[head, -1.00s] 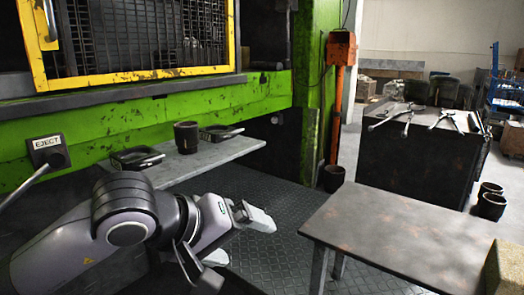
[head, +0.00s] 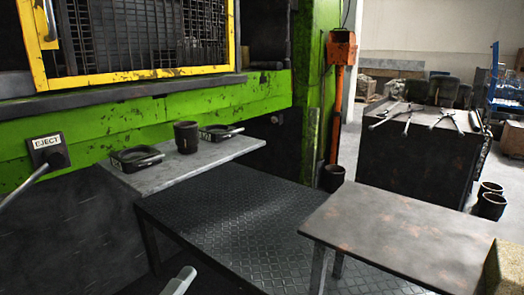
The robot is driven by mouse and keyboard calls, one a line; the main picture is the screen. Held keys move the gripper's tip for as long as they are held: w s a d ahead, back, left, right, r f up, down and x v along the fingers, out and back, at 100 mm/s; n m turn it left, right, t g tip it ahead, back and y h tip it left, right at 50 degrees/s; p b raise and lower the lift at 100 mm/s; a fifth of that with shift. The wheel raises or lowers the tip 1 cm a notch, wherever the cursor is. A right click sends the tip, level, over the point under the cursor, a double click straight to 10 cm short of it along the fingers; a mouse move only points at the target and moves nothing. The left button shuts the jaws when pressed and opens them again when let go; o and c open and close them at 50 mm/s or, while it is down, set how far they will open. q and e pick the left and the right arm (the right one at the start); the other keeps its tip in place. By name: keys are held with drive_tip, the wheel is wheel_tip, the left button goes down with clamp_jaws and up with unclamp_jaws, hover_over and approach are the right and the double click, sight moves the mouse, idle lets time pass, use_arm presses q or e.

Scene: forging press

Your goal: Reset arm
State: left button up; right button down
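One pale grey fingertip of my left gripper (head: 180,281) shows at the bottom edge of the head view, left of centre. The rest of that gripper and its arm are out of frame, so its opening cannot be seen. The fingertip appears over the dark floor area, apart from the shelf and the tables. My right gripper is not in view.
A green press with a yellow-framed mesh guard (head: 140,40) stands behind. A grey shelf (head: 190,168) holds a dark cup (head: 187,137) and two black trays. An EJECT lever (head: 30,185) is at left. A rusty table (head: 400,235) stands right. A black tread-plate platform (head: 240,210) lies between, clear.

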use_arm(q)
drive_tip(key=s+a+f+n+g+y, duration=0.4)
drive_tip(key=s+f+n, duration=0.3)
drive_tip(key=f, duration=0.5)
drive_tip(key=s+a+f+n+g+y, duration=0.3)
drive_tip(key=s+a+f+n+g, duration=0.15)
drive_tip(key=f+n, duration=0.6)
wheel_tip(320, 180, up, 13)
drive_tip(key=s+a+p, duration=0.1)
drive_tip(key=s+p, duration=0.1)
drive_tip(key=p, duration=1.5)
drive_tip(key=shift+s+a+y, duration=0.2)
drive_tip(key=shift+s+y, duration=0.15)
drive_tip(key=shift+y, duration=0.05)
